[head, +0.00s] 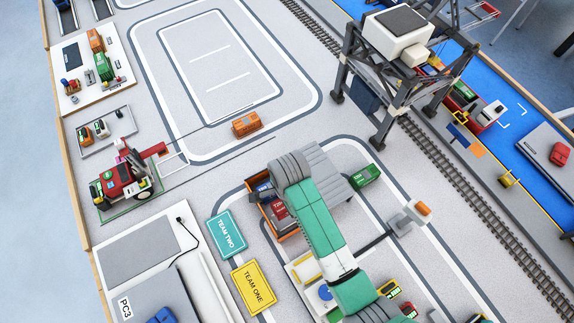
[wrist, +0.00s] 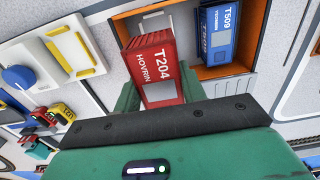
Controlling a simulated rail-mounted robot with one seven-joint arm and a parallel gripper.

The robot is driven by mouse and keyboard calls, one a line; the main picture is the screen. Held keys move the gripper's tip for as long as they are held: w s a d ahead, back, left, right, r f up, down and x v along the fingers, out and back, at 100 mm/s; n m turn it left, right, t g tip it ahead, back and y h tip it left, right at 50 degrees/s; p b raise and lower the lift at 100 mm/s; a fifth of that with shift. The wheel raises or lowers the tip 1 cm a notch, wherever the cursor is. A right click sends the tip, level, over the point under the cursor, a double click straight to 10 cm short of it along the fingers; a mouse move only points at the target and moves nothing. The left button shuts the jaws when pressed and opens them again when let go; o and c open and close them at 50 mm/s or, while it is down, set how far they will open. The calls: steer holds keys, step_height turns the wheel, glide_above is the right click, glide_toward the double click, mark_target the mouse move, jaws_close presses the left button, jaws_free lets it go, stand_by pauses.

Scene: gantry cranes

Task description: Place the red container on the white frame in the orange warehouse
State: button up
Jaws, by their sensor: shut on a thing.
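The red container (wrist: 155,68), marked T204 HOVRIN, is shut in my gripper (wrist: 159,92), with a green finger at each side. In the wrist view it is at the mouth of the orange warehouse (wrist: 262,45), left of a blue container (wrist: 219,35) marked T509. A white frame (wrist: 154,21) shows partly behind the red container, which hides the rest. I cannot tell whether the container touches it. In the head view, the red container (head: 280,212) shows at the warehouse's open side (head: 270,222), beside my arm; the fingers are hidden there.
A grey roof (head: 325,165) covers the warehouse's right part. A white tray (wrist: 62,52) with yellow and blue parts lies close to the left. A gantry crane (head: 392,75) stands over the rails at the upper right.

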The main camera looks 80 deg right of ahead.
step_height(320, 180, down, 10)
steer(key=shift+w+b, duration=0.1)
steer(key=shift+b, duration=1.1)
steer(key=shift+f, duration=0.1)
steer(key=o, duration=1)
step_height(320, 180, up, 12)
steer(key=p, duration=0.2)
steer(key=shift+p, duration=0.4)
